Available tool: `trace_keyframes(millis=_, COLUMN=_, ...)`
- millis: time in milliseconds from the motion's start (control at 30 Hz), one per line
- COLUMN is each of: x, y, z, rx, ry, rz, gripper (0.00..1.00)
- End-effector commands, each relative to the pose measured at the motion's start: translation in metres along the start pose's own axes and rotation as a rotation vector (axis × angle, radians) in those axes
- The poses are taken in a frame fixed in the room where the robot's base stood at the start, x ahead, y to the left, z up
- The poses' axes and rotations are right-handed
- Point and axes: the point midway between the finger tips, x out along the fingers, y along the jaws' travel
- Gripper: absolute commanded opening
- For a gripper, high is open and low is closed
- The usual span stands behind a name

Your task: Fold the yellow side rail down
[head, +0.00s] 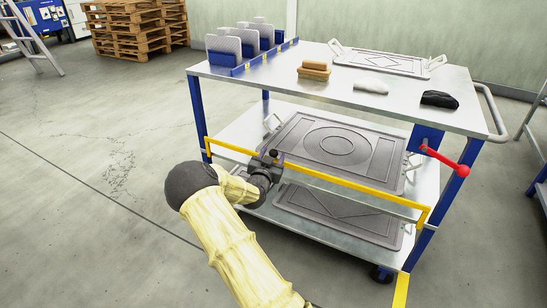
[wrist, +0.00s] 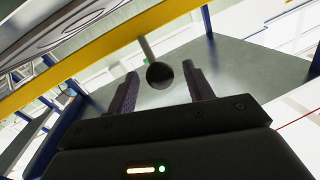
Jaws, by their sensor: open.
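The yellow side rail (head: 340,184) runs along the near side of the cart, across the front of its middle shelf. It is raised and roughly level with the tray there. The rail crosses the upper left of the wrist view (wrist: 95,58). A black ball knob (wrist: 160,76) on a short stem sticks out from the rail. My gripper (head: 268,162) is at the rail, left of its middle. In the wrist view its two fingers are open, one on each side of the knob, with gaps visible. The gripper hides part of the rail in the head view.
A red-knobbed lever (head: 447,160) sticks out from a blue plate at the cart's right. Grey trays lie on the middle shelf (head: 222,126) and below. The top (head: 290,92) holds blue-racked plates, a brush, a white roll and a dark item. Floor at left is clear.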

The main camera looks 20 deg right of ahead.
Motion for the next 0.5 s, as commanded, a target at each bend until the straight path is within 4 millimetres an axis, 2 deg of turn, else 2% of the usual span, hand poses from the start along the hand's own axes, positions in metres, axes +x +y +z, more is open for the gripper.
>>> trace_keyframes(millis=167, x=0.017, y=0.000, z=0.001, rx=0.000, ry=0.001, rz=-0.001, gripper=0.52)
trace_keyframes(millis=467, x=0.019, y=0.000, z=0.000, rx=-0.001, ry=-0.001, rz=-0.001, gripper=0.52)
trace_keyframes(millis=500, x=0.019, y=0.000, z=0.000, rx=-0.001, ry=-0.001, rz=-0.001, gripper=0.46)
